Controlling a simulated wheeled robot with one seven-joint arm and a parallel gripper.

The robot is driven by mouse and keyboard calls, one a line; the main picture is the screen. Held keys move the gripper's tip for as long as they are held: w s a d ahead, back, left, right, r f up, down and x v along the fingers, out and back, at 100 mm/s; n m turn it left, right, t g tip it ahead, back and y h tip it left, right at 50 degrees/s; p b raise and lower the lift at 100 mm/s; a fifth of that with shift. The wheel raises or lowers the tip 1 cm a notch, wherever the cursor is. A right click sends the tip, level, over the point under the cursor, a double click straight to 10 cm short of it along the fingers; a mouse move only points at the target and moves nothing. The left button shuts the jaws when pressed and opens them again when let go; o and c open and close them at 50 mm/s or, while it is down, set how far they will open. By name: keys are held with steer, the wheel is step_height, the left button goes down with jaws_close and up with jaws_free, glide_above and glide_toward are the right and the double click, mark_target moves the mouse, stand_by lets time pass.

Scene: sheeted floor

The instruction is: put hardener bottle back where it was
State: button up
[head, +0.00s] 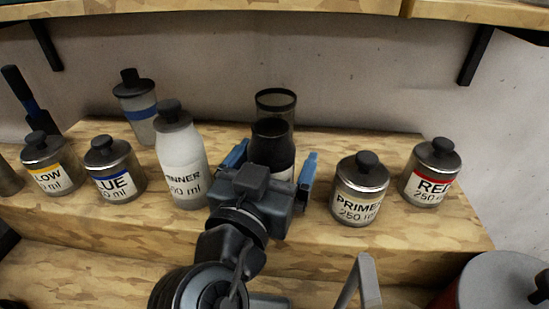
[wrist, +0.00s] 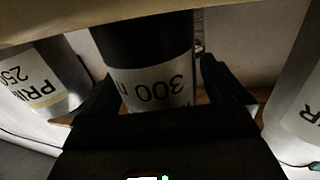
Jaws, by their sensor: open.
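The bottle between my fingers (head: 272,145) is dark, with a white label; I take it as the hardener bottle, though its name is hidden in the head view. In the wrist view the same bottle (wrist: 155,88) shows "300" on its label, upside down. It stands upright on the wooden shelf step between the thinner bottle and the primer tin. My gripper (head: 274,172) is open, with one blue-tipped finger on each side of the bottle. My wrist hides the bottle's lower part in the head view.
The white thinner bottle (head: 181,160) stands close on the left, the primer tin (head: 358,192) close on the right. A clear dark-rimmed cup (head: 276,100) is right behind. Blue (head: 114,172), yellow (head: 52,167) and red (head: 430,175) tins stand farther out.

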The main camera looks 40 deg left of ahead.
steer(key=b+v, duration=0.2)
steer(key=v, duration=1)
steer(key=shift+b, duration=0.4)
